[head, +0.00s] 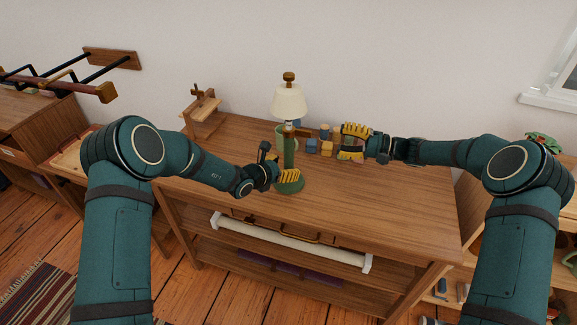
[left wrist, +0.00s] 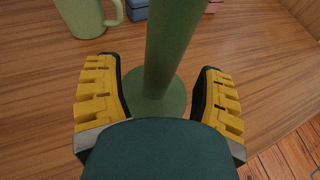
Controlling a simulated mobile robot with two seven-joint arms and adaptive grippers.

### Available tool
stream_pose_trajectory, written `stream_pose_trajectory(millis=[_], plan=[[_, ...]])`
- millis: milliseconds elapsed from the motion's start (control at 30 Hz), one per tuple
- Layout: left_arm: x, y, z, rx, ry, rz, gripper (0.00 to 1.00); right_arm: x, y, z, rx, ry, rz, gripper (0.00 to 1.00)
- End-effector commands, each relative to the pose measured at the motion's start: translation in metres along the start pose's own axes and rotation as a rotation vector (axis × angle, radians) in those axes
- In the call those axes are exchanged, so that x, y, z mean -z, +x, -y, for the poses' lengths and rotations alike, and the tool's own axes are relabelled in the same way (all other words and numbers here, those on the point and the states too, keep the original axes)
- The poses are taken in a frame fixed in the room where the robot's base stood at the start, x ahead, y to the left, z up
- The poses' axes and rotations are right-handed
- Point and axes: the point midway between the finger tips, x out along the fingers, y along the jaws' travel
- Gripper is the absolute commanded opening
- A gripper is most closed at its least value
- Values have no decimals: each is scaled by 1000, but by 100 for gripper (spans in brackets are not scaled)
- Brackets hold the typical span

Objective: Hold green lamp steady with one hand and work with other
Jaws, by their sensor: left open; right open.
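The green lamp (head: 289,150) stands upright on the wooden dresser top, with a cream shade (head: 289,102), a brown knob on top and a round green base. In the left wrist view its green stem (left wrist: 172,50) rises between my open left fingers, which stand apart from it on both sides. My left gripper (head: 284,177) is low at the lamp's base; it also shows in the left wrist view (left wrist: 160,98). My right gripper (head: 353,141) is open with yellow-padded fingers, to the right of the lamp and apart from it. Whether anything lies between its fingers is unclear.
A green mug (left wrist: 92,14) stands behind the lamp. Several blue and wooden blocks (head: 326,147) sit between the lamp and my right gripper. A small wooden stand (head: 203,108) is at the back left. The dresser's front right top (head: 400,205) is clear.

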Motion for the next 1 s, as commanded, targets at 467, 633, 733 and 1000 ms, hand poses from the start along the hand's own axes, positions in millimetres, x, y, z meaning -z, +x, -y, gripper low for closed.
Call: stream_pose_trajectory(millis=[467, 633, 733, 1000], plan=[[0, 22, 0, 0, 0, -1, 68, 0, 0, 0, 0, 0, 0, 46], [0, 22, 0, 0, 0, -1, 45, 0, 0, 0, 0, 0, 0, 46], [0, 22, 0, 0, 0, -1, 10, 0, 0, 0, 0, 0, 0, 46], [0, 22, 0, 0, 0, -1, 0, 0, 0, 0, 0, -1, 0, 37]])
